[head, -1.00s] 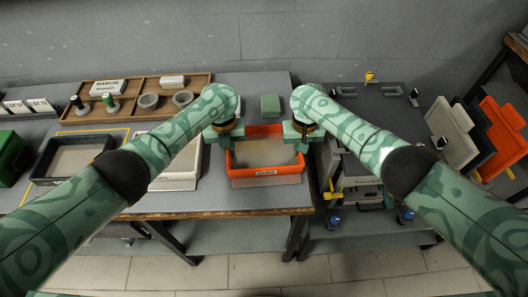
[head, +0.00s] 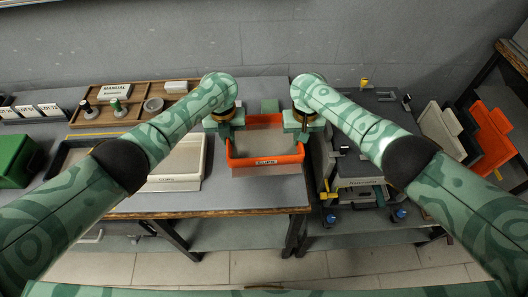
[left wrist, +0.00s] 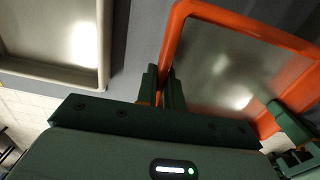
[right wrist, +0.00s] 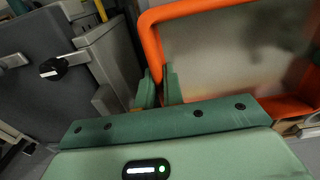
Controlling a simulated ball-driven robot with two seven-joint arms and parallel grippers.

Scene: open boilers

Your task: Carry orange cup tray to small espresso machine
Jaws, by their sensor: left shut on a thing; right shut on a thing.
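The orange rim also shows in the left wrist view (left wrist: 169,38) and the right wrist view (right wrist: 151,40). A grey machine (head: 362,183) with a white label stands right of the bench; I cannot tell if it is the small espresso machine.
A white tray (head: 180,184) lies just left of the orange tray, with a black tray (head: 62,157) and a green box (head: 14,160) further left. A wooden rack (head: 137,98) is behind. Orange and grey panels (head: 492,135) lean at right.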

